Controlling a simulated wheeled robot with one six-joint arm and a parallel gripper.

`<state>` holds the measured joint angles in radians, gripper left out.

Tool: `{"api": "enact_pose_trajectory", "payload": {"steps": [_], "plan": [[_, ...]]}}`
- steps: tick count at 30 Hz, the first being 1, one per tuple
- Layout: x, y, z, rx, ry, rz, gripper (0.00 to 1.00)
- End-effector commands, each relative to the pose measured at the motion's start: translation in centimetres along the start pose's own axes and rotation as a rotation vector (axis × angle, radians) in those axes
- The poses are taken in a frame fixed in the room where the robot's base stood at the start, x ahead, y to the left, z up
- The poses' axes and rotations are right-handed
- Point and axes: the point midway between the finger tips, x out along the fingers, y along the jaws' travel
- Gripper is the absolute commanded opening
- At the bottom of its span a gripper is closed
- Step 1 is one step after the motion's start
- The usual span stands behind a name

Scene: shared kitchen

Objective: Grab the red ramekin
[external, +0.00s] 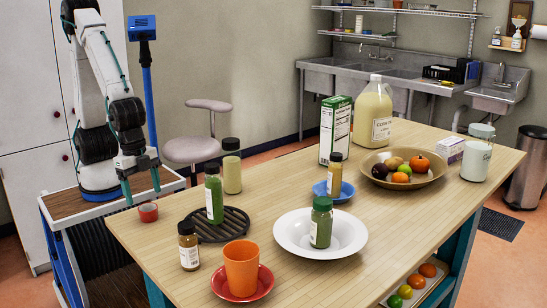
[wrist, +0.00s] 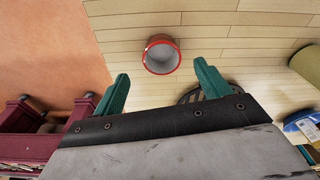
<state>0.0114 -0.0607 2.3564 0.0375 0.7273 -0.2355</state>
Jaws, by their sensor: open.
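The red ramekin (external: 148,212) is a small round dish with a pale inside. It stands upright on the wooden table near its left edge in the external view. In the wrist view the red ramekin (wrist: 161,54) shows at the upper middle, beyond the fingertips and roughly centred between them. My gripper (external: 141,188) has green fingers and hangs over the table edge beside the ramekin. In the wrist view my gripper (wrist: 160,84) is open, with nothing between its fingers. It appears apart from the ramekin.
A black trivet (external: 222,225) with a green bottle (external: 214,198) on it lies right of the ramekin. A small brown jar (external: 188,246), an orange cup (external: 241,265) on a red saucer (external: 262,284) and a white bowl (external: 290,235) stand nearby. Bare wood surrounds the ramekin.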

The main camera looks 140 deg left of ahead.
Motion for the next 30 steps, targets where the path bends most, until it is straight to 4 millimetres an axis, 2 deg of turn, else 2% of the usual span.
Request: {"api": "enact_pose_trajectory", "payload": {"steps": [12, 21, 26, 27, 30], "plan": [[5.5, -0.3, 0.1, 0.001, -0.003, -0.001, 0.76], [6.0, -0.3, 0.0, 0.001, 0.000, 0.000, 0.76], [6.0, -0.3, 0.0, 0.001, 0.000, 0.000, 0.31], [6.0, -0.3, 0.0, 0.001, -0.001, 0.000, 0.28], [6.0, -0.3, 0.0, 0.001, 0.000, 0.000, 0.27]]}}
